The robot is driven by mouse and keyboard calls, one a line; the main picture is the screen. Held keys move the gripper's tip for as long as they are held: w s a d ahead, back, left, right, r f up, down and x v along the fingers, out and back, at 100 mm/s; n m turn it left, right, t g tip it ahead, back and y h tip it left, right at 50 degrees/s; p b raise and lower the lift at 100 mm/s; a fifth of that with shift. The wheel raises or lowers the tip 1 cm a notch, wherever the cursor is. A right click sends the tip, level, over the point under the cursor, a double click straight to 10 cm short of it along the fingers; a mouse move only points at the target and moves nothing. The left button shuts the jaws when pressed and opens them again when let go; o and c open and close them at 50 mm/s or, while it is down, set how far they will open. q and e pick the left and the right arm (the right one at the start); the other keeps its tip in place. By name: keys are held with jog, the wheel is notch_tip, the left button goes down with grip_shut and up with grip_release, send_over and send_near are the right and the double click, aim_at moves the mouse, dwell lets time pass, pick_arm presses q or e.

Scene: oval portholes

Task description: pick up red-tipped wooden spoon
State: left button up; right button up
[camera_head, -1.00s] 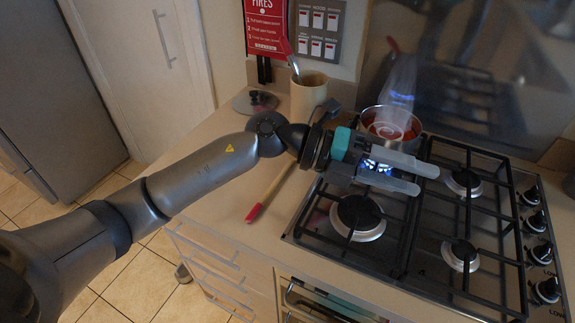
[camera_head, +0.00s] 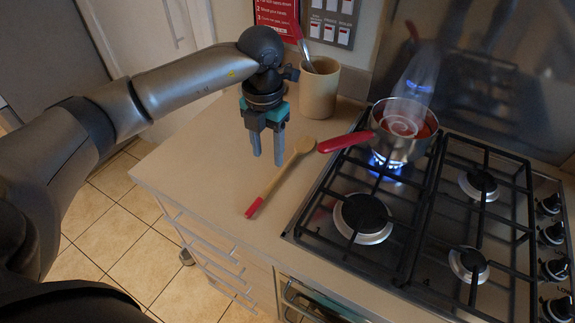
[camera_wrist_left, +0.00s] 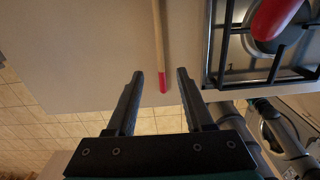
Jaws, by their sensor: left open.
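The red-tipped wooden spoon (camera_head: 279,180) lies on the counter left of the stove, its red end towards the front edge. In the left wrist view the spoon (camera_wrist_left: 160,45) runs down from the top edge, and its red tip shows between the two fingers. My left gripper (camera_head: 267,160) points down over the counter, just left of the spoon's upper part in the head view. My right gripper is not in view.
A pot with red contents (camera_head: 404,130) stands on a lit burner, its red handle reaching over the counter near the spoon. A beige utensil crock (camera_head: 319,90) stands behind my left gripper. The stove (camera_head: 420,215) fills the right. The front counter is clear.

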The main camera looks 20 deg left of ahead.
aim_at(270, 186)
pick_arm(q)
notch_tip(270, 186, down, 10)
grip_shut()
dwell(0.8)
